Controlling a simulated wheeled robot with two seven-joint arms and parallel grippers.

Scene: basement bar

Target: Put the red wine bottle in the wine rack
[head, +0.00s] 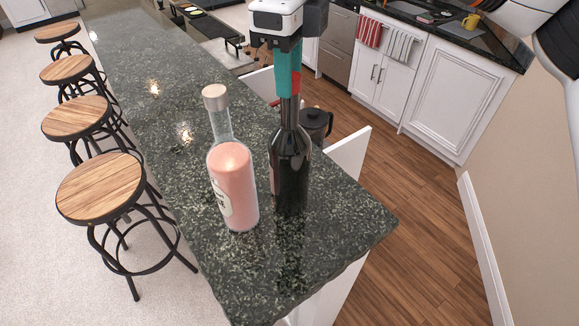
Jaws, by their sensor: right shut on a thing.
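A dark wine bottle (290,160) is upright over the near end of the dark stone counter (190,118). I cannot tell whether its base touches the stone. My right gripper (289,88) comes from above and is shut on the bottle's neck, its fingers hiding the top. A clear bottle of pink liquid (233,180) with a pale cap stands just left of the dark bottle. I cannot make out a wine rack in this view. My left gripper is out of view.
A dark glass pot (315,125) shows behind the wine bottle. Several wooden-topped stools (100,187) line the counter's left side. White cabinets (458,95) with hanging towels stand across the wood floor.

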